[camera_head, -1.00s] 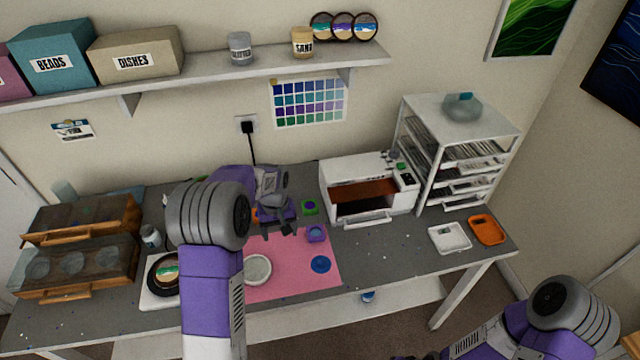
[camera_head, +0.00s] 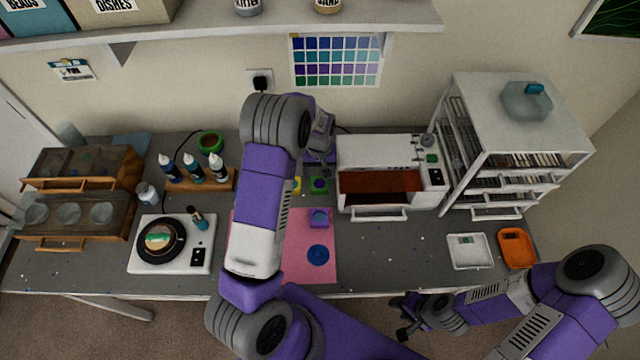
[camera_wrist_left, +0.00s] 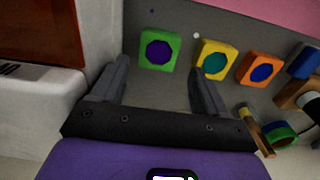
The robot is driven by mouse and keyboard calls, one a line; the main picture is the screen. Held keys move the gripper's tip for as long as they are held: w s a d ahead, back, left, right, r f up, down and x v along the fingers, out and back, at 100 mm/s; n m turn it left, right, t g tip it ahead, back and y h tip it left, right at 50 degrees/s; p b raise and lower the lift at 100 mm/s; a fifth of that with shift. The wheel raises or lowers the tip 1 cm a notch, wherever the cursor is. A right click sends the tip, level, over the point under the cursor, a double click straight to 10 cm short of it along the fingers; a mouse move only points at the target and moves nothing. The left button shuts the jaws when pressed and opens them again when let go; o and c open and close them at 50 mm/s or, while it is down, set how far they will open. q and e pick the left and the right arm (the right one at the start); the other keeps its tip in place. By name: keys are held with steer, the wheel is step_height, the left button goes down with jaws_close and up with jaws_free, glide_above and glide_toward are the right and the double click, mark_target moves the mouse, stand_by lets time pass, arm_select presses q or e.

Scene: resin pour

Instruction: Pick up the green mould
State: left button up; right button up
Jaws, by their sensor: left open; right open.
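The green mould (camera_head: 319,185) is a small square block with a purple round centre, lying on the grey table behind the pink mat. In the left wrist view the green mould (camera_wrist_left: 145,62) lies just beyond my left fingertips, between their lines and nearer the left finger. My left gripper (camera_head: 320,160) is open and empty, above the table just behind the mould in the head view; its fingers also show in the wrist view (camera_wrist_left: 158,72). My right gripper (camera_head: 403,318) is open and empty, in front of the table's front edge.
A yellow mould (camera_wrist_left: 216,60) and an orange mould (camera_wrist_left: 258,69) lie in a row beside the green one. The white oven (camera_head: 395,150) stands close on the right.

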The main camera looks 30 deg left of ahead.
mark_target(320, 184)
arm_select(q)
step_height(320, 184, down, 8)
steer(key=shift+w+r+p, duration=0.15)
steer(key=shift+r+p, duration=0.1)
steer(key=shift+p, duration=0.05)
steer(key=shift+c, duration=0.3)
steer(key=c, duration=0.8)
